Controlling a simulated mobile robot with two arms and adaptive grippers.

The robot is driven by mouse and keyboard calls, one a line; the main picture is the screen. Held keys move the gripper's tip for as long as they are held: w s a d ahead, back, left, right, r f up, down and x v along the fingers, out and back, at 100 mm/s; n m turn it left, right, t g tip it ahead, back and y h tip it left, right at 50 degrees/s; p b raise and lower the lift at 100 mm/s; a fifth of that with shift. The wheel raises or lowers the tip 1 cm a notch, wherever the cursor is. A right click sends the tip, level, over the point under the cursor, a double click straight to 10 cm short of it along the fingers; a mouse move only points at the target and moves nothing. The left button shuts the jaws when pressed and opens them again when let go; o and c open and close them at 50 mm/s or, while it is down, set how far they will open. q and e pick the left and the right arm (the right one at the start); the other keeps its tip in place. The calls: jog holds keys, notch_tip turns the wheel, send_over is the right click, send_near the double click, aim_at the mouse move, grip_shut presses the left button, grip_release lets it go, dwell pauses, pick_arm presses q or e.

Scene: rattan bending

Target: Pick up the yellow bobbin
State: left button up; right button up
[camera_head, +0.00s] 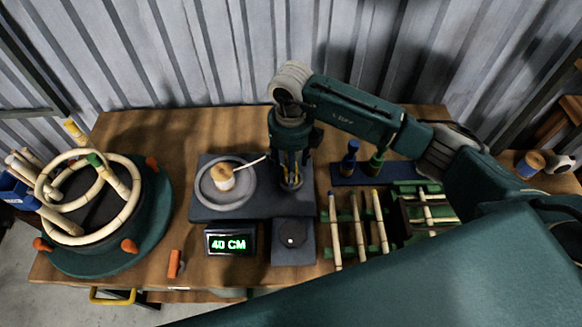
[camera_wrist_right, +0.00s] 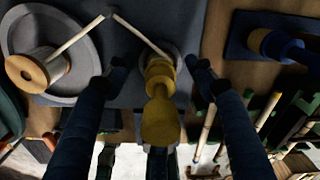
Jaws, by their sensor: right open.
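The yellow bobbin (camera_wrist_right: 160,110) stands on the dark device, between the two fingers of my right gripper (camera_wrist_right: 159,68) in the right wrist view. The fingers are open, one on each side of it, with a gap showing on both sides. In the head view my right gripper (camera_head: 291,180) points down over the device's right part. The bobbin is mostly hidden there, with only a little yellow showing between the fingers. My left gripper is in neither view.
A wooden-topped spool (camera_head: 222,178) sits on a round grey plate to the left, with a thin stick reaching toward my gripper. A display (camera_head: 230,243) reads 40 CM.

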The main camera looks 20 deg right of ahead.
jog(key=shift+f, duration=0.55)
jog(key=c, duration=1.3)
jog(key=shift+r, duration=0.15)
